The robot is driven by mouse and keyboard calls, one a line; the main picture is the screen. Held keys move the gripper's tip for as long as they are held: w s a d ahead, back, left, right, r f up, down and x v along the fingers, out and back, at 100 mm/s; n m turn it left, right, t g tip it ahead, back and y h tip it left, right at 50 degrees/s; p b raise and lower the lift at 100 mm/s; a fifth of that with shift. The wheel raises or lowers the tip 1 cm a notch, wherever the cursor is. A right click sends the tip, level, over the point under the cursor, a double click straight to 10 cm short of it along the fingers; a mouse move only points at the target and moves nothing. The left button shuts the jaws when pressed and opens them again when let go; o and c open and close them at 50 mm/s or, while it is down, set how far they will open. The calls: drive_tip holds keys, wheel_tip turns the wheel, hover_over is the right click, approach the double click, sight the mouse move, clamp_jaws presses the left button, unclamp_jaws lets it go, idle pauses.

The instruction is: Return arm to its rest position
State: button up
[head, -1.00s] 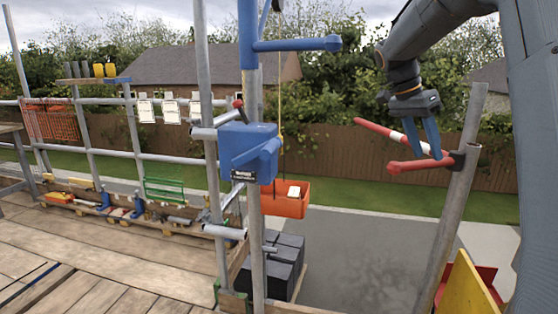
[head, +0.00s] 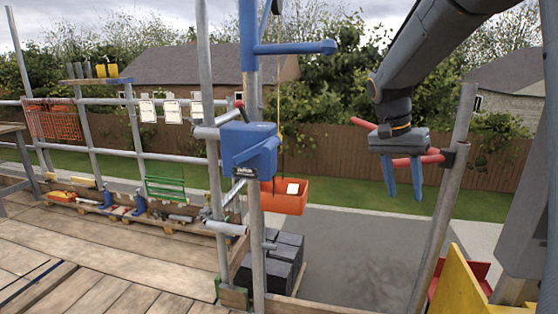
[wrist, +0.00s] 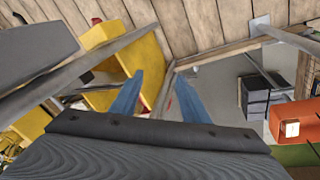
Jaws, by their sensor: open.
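My gripper (head: 404,188) hangs at the upper right of the head view, with its blue fingers pointing down. It is open, with nothing between the fingers. It is in front of a red bar (head: 432,157) that is clamped to a leaning grey pole (head: 444,190), and partly hides it. In the wrist view the two fingers of my gripper (wrist: 157,97) stand apart over the gap beside the plank deck.
A blue hoist (head: 248,150) stands on a post, with an orange tub (head: 286,197) hanging beside it. Dark stacked blocks (head: 270,262) stand below. A yellow panel (head: 457,285) is at lower right. The plank deck (head: 90,250) is largely clear.

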drive_tip(key=s+a+f+n+y, duration=0.1)
drive_tip(key=s+a+f+n, duration=0.2)
drive_tip(key=s, duration=0.4)
drive_tip(key=s+a+f+n+y+p, duration=0.1)
drive_tip(key=s+a+f+n, duration=0.2)
drive_tip(key=s+f, duration=0.3)
drive_tip(key=s+a+f+n+y, duration=0.1)
drive_tip(key=s+a+f+n, duration=0.2)
drive_tip(key=s, duration=0.7)
drive_tip(key=shift+a+f+p, duration=0.35)
drive_tip(key=shift+a+f, duration=0.45)
drive_tip(key=shift+a, duration=0.4)
drive_tip(key=shift+c, duration=1.3)
drive_tip(key=shift+a, duration=0.1)
